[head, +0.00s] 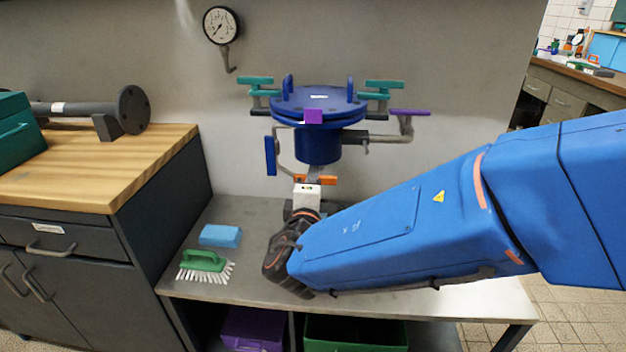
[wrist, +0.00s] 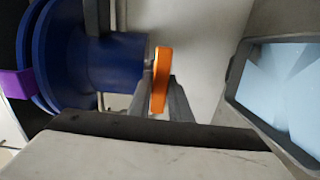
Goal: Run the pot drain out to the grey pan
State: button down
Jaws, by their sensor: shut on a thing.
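The blue flanged pot (head: 318,145) hangs above the metal bench and fills the left of the wrist view (wrist: 95,60). An orange lever (head: 322,180) sits at its underside, on the drain. My gripper (wrist: 162,92) is shut on this lever, with one grey finger on each side of the orange bar (wrist: 161,70). The grey pan (wrist: 237,80) shows at the right of the wrist view, apart from the fingers. Its inside is pale blue; I cannot tell liquid from reflection. In the head view my wrist and arm mostly hide the pan.
Teal levers (head: 384,85), purple levers (head: 410,112) and a blue lever (head: 270,155) surround the pot. A blue sponge (head: 221,236) and a green brush (head: 205,262) lie on the bench at left. A wooden-topped cabinet (head: 100,165) stands further left. A gauge (head: 222,25) is on the wall.

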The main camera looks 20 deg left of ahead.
jog(key=c, duration=1.6)
grip_release()
jog(key=shift+c, duration=0.2)
jog(key=shift+r, duration=0.1)
